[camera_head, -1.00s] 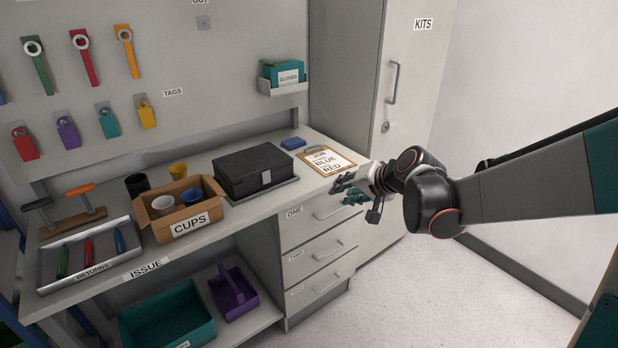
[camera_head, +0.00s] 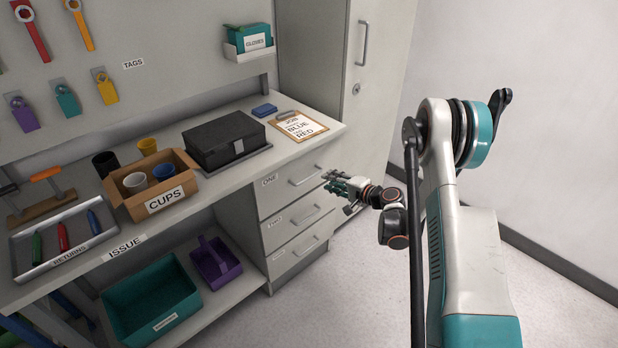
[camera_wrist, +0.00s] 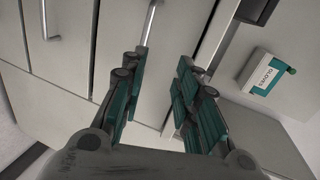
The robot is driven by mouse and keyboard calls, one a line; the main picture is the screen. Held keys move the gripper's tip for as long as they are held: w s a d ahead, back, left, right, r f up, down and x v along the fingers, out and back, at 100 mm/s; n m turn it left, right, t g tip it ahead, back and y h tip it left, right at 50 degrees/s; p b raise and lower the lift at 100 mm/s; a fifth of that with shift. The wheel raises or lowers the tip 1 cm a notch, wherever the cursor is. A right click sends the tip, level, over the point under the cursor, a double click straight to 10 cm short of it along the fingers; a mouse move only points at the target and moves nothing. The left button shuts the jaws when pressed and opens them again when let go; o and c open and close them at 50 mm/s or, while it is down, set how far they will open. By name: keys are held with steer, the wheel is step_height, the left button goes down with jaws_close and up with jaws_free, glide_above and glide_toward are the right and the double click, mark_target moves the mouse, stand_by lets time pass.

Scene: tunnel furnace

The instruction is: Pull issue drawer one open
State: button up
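Issue drawer one (camera_head: 285,188), labelled ONE, is the top drawer under the right end of the bench. Its front looks flush and shut, with a metal bar handle (camera_head: 307,176). My gripper (camera_head: 338,184) is at the right of that handle, in front of the cabinet. In the wrist view my gripper (camera_wrist: 160,95) is open, its two teal-padded fingers apart with nothing between them. A bar handle (camera_wrist: 150,22), seemingly drawer one's, ends near the tip of the left finger. I cannot tell whether they touch.
Drawer two (camera_head: 290,220) and a third drawer (camera_head: 300,250) sit below, both shut, with handles. A clipboard (camera_head: 299,127) lies on the bench above drawer one. The tall KITS cabinet (camera_head: 340,80) stands behind on the right. The floor in front is clear.

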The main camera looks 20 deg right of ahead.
mark_target(310, 177)
steer(key=shift+m+t, duration=0.3)
steer(key=shift+m, duration=0.1)
steer(key=shift+w+a+f+b, duration=0.7)
steer(key=shift+w+a+f, duration=0.3)
steer(key=shift+w, duration=0.9)
steer(key=shift+w+a+f+b, duration=0.7)
steer(key=shift+w+f, duration=0.45)
steer(key=shift+w, duration=0.75)
steer(key=shift+w+a+f+b, duration=0.65)
steer(key=shift+w+a+f, duration=0.35)
steer(key=shift+w, duration=0.9)
steer(key=shift+c, duration=0.6)
jaws_close()
